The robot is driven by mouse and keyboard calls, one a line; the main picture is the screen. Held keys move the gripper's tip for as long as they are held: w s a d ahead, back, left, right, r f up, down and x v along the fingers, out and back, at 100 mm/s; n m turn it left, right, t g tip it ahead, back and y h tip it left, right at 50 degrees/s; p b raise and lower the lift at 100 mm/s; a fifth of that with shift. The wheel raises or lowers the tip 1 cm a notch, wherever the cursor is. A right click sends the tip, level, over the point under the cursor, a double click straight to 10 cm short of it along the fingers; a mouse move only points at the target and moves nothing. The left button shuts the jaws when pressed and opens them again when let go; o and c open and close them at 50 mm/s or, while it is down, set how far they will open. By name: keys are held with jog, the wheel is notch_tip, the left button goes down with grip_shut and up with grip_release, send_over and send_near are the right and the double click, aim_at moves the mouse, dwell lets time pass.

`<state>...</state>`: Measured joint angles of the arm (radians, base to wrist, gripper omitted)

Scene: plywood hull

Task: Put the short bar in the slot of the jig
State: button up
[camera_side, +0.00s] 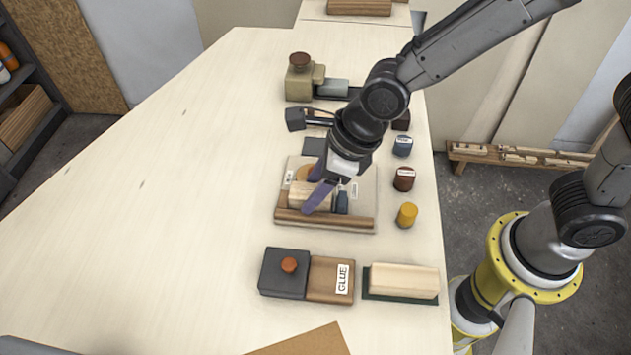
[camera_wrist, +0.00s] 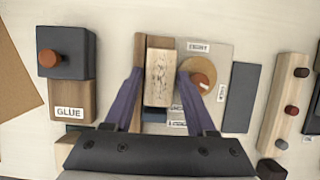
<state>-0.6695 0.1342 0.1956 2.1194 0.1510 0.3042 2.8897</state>
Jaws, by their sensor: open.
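The short bar (camera_wrist: 159,78) is a pale wooden block with a speckled top. It lies on the jig (camera_wrist: 215,52), between the brown wooden fence (camera_wrist: 139,50) and the round cam with a red-brown knob (camera_wrist: 199,80). The bar also shows in the side view (camera_side: 308,197), partly behind a finger. My gripper (camera_wrist: 158,74) is open, with one purple finger on each side of the bar and gaps visible from above. In the side view my gripper (camera_side: 317,193) is low over the jig. Whether the bar is fully seated is hidden.
A dark box with an orange knob (camera_side: 284,272) and a GLUE block (camera_side: 330,280) stand in front. A longer pale bar on a green base (camera_side: 402,281) is beside them. Small round pots (camera_side: 407,214) line the right table edge. The table's left is clear.

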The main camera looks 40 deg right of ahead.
jog(key=v, duration=1.2)
jog(key=s+d+r+n+t+h, duration=0.1)
jog(key=s+d+n, duration=0.4)
jog(key=d+n, duration=0.6)
jog(key=s+d+r+n+t+h, duration=0.1)
jog(key=s+d+n+h, duration=0.1)
jog(key=s+d+n, duration=0.4)
jog(key=shift+s+d+n, duration=0.15)
jog(key=shift+d+n, duration=2.6)
jog(key=shift+n, duration=2.25)
jog(key=shift+o, duration=0.6)
jog(key=shift+r, duration=0.1)
